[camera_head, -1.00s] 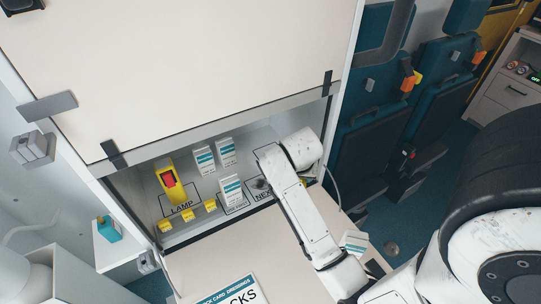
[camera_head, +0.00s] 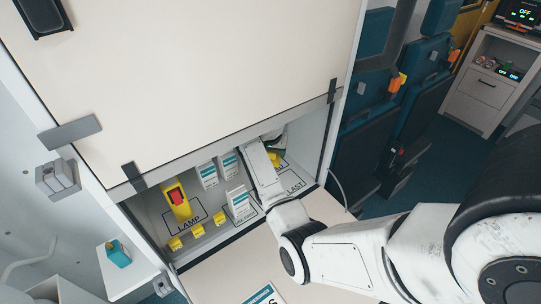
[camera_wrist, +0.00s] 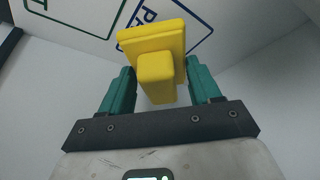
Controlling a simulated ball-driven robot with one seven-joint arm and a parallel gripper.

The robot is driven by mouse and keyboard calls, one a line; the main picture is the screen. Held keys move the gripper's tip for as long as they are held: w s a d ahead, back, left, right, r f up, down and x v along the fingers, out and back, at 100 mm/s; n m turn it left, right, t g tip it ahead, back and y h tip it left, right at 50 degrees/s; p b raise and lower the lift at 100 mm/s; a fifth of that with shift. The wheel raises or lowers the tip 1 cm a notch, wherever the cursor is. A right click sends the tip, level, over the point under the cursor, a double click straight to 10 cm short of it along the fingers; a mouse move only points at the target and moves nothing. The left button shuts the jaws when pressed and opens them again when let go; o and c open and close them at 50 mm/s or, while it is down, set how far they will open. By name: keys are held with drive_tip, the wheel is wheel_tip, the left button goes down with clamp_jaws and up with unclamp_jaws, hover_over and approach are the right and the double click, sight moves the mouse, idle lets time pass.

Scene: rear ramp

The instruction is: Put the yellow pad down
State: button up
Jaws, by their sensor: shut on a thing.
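The yellow pad (camera_wrist: 155,42) is a thick yellow plate with a smaller block on its near face. It sits between the two teal fingers of my gripper (camera_wrist: 160,70), which is shut on it. In the wrist view, outlined lettered markings on a pale surface lie beyond the pad. In the head view, my arm reaches into the right part of the open compartment. A little yellow (camera_head: 279,160) shows beside my wrist there, and the fingers are mostly hidden. I cannot tell whether the pad touches the surface.
The compartment holds a yellow lamp (camera_head: 177,200) with a red part, white-and-teal boxes (camera_head: 240,204) and several small yellow blocks (camera_head: 198,231) along its front. A label reading LAST (camera_head: 295,187) marks the right part. The raised panel (camera_head: 200,80) hangs above; the right wall is close.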

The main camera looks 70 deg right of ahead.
drive_tip(key=shift+w+d, duration=0.35)
drive_tip(key=shift+w, duration=0.15)
drive_tip(key=shift+f, duration=1.75)
drive_tip(key=shift+f, duration=0.15)
drive_tip(key=o, duration=1.1)
